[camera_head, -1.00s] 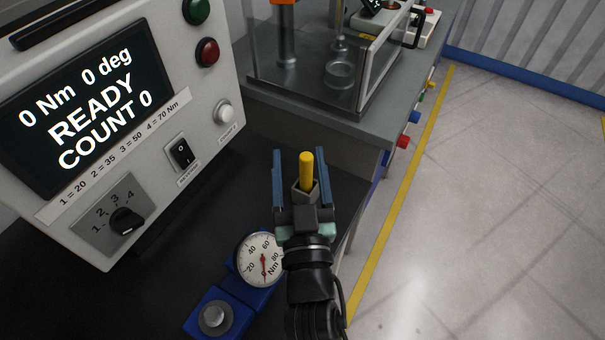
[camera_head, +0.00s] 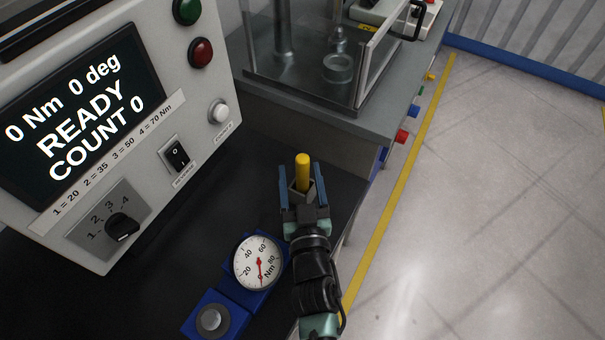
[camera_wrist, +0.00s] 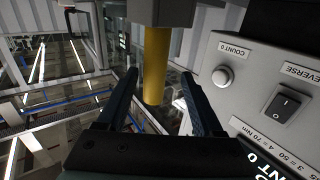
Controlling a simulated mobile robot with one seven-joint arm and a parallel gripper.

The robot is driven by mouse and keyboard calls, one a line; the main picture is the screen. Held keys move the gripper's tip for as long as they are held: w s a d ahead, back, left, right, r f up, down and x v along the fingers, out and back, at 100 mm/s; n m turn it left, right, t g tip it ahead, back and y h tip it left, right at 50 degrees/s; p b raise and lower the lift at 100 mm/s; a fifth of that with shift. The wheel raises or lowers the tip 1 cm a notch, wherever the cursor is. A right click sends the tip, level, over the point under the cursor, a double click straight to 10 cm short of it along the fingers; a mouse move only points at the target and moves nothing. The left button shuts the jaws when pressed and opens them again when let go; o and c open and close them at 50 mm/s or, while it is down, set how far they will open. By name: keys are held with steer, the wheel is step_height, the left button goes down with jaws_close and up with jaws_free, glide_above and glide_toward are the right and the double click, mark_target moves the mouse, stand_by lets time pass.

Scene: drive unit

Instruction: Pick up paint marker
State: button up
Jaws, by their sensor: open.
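The paint marker is a yellow cylinder (camera_head: 302,169) standing upright in a small grey square holder (camera_head: 304,187) near the right edge of the black bench. My gripper (camera_head: 301,172) is open, with one blue-grey finger to each side of the marker in the head view. The wrist view looks upside down: the marker (camera_wrist: 154,65) hangs from the holder (camera_wrist: 172,12) and shows between the spread fingers (camera_wrist: 159,75). I see no finger clearly touching it. My gripper hides part of the holder's base.
A grey control box (camera_head: 150,185) with a screen stands at the left. A blue torque gauge (camera_head: 258,262) lies close left of my wrist. Behind is a grey table (camera_head: 340,110) with a clear-walled case (camera_head: 370,65). Open floor is at right.

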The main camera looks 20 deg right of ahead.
steer(key=x, duration=0.5)
steer(key=shift+s+d, duration=0.1)
steer(key=shift+d, duration=0.2)
jaws_close()
